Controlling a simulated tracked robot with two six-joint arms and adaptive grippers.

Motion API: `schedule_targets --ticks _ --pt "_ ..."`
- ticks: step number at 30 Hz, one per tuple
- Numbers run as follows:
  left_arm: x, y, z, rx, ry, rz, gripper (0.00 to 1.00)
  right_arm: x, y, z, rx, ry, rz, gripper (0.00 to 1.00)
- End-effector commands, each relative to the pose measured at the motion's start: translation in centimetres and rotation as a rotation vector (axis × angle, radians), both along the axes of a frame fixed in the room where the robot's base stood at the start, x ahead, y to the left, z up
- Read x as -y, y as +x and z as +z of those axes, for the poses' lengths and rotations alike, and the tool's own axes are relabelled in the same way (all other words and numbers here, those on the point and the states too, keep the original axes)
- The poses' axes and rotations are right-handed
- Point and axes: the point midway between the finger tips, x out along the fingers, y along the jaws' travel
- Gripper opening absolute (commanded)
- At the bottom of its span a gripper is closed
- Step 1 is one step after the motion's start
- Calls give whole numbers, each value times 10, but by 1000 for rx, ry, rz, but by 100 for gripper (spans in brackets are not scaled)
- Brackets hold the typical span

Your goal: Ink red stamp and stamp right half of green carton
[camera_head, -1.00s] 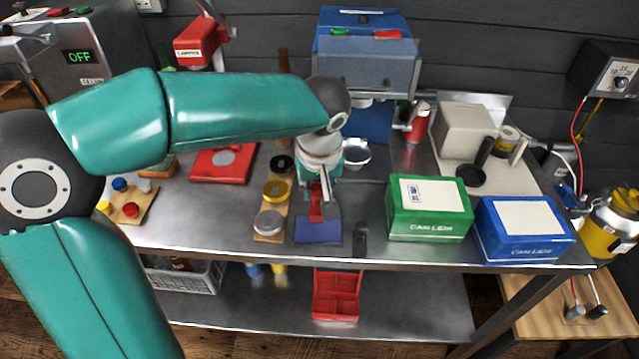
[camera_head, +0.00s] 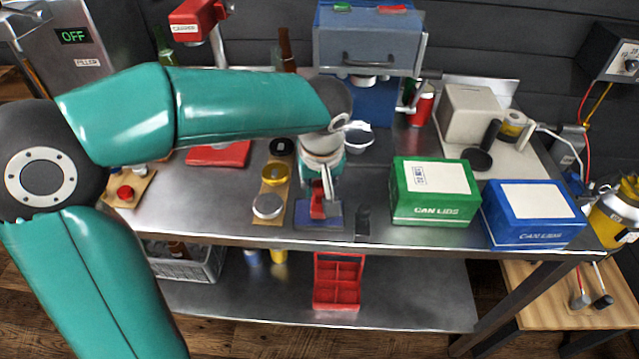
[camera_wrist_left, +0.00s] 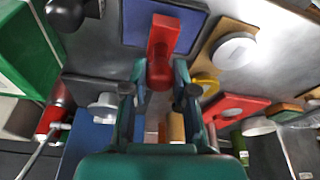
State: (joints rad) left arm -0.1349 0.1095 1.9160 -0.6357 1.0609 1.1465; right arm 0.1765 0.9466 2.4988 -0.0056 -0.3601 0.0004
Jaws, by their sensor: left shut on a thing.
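My left gripper (camera_head: 321,188) is shut on the red stamp (camera_head: 318,207) and holds it over the blue ink pad (camera_head: 320,222). The red stamp also shows between the fingers in the left wrist view (camera_wrist_left: 163,42), in front of the pad (camera_wrist_left: 190,22). The stamp's lower end is at the pad; I cannot tell whether it touches. The green carton (camera_head: 433,208) stands to the right of the pad. Its top has a white label (camera_head: 437,177) with a small dark mark on the left half; the right half looks blank. My right gripper is not in view.
A small dark object (camera_head: 362,224) stands just right of the pad. Round tins (camera_head: 268,206) stand on a wooden strip to its left. A blue carton (camera_head: 533,214) stands right of the green one. A blue machine (camera_head: 368,50) is behind.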

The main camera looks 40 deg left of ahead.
Motion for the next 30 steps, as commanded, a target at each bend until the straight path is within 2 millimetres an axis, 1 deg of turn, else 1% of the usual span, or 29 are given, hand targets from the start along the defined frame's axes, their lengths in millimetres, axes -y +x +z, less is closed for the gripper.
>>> schedule_targets --ticks 8,30 --pt "0 0 0 0 0 0 4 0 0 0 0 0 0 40" --pt "0 0 -9 0 0 0 4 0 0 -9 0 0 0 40"
